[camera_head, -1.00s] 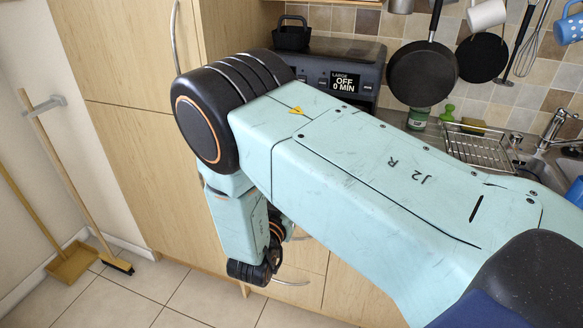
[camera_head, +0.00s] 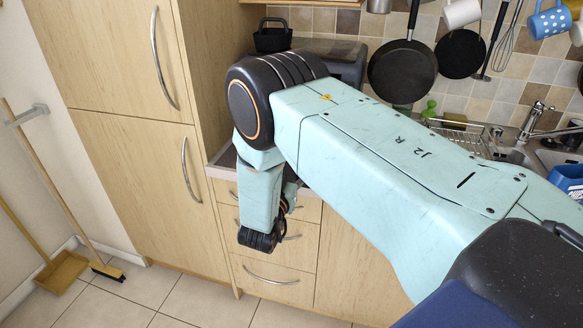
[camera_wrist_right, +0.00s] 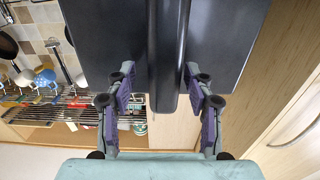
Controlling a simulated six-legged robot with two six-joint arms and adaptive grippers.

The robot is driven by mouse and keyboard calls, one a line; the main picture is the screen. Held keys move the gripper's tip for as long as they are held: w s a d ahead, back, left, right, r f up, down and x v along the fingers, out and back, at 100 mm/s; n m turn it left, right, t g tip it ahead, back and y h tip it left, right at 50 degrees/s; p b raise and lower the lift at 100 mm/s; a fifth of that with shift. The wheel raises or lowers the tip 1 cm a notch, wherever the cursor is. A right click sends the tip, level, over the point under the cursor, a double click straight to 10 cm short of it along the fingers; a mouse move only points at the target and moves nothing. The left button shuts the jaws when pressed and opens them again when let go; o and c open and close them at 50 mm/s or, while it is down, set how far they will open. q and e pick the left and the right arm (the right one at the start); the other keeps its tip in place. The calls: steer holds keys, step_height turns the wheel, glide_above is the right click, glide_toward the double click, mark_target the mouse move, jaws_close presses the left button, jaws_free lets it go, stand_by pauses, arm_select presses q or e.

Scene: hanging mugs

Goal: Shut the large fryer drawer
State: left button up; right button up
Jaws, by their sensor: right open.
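The fryer (camera_head: 345,58) is a dark box on the counter in the head view, largely hidden behind my right arm. Its drawer front is hidden there. In the right wrist view a large dark body (camera_wrist_right: 226,42), apparently the fryer, fills the upper middle, with a dark upright handle (camera_wrist_right: 165,95) at its centre. My right gripper (camera_wrist_right: 159,74) is open, with one finger on each side of the handle and visible gaps between. I cannot tell how far out the drawer stands. My left gripper is not in view.
A small black basket (camera_head: 272,36) is at the back left by the fryer. Pans (camera_head: 402,71) and mugs (camera_head: 549,21) hang on the tiled wall. A wire rack (camera_head: 462,136) stands beside the sink.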

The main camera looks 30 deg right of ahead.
steer(key=shift+w+a+f, duration=0.1)
steer(key=shift+w+a, duration=0.05)
steer(key=shift+w, duration=0.05)
steer(key=shift+c, duration=0.6)
steer(key=shift+w+f, duration=0.15)
steer(key=shift+w, duration=0.05)
steer(key=c, duration=0.3)
steer(key=shift+s, duration=0.2)
steer(key=c, duration=0.5)
steer(key=shift+w, duration=0.1)
jaws_close()
